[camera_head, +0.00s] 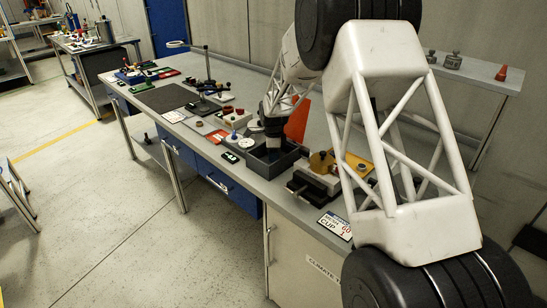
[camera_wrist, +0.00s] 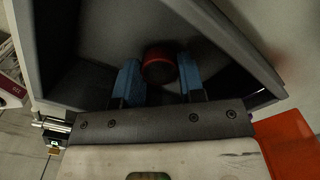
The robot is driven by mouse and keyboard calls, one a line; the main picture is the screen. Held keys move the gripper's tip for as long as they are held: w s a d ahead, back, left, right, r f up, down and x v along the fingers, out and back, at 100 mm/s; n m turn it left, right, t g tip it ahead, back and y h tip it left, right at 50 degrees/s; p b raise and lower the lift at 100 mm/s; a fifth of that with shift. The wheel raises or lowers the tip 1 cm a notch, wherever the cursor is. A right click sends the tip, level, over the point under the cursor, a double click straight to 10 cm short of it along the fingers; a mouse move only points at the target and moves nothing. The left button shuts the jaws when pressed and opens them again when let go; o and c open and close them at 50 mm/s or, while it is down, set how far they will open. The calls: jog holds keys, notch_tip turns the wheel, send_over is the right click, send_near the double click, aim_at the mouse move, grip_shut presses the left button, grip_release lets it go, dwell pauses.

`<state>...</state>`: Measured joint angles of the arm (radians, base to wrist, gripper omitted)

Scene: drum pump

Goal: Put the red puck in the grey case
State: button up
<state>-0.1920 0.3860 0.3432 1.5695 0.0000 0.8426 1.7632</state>
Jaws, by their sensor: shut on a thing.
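The grey case (camera_head: 262,173) is an open box on the long workbench in the head view. Its wall (camera_wrist: 232,45) also shows in the wrist view, around the dark interior. The red puck (camera_wrist: 158,62) sits between the blue fingers of my gripper (camera_wrist: 160,77), which is shut on it. The puck is over or inside the case's opening; I cannot tell if it touches the floor. In the head view my wrist (camera_head: 273,135) points down into the case, and the fingers and puck are hidden.
A vise-like fixture with a brass-coloured part (camera_head: 321,163) stands right of the case. An orange-red sheet (camera_head: 298,118) is close behind my wrist. Small parts on trays (camera_head: 232,118) and a dark mat (camera_head: 166,97) lie to the left. My arm blocks the bench's right part.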

jog(key=shift+f, duration=0.6)
jog(key=shift+f, duration=0.1)
jog(key=o, duration=0.9)
notch_tip(320, 180, up, 12)
dwell(0.9)
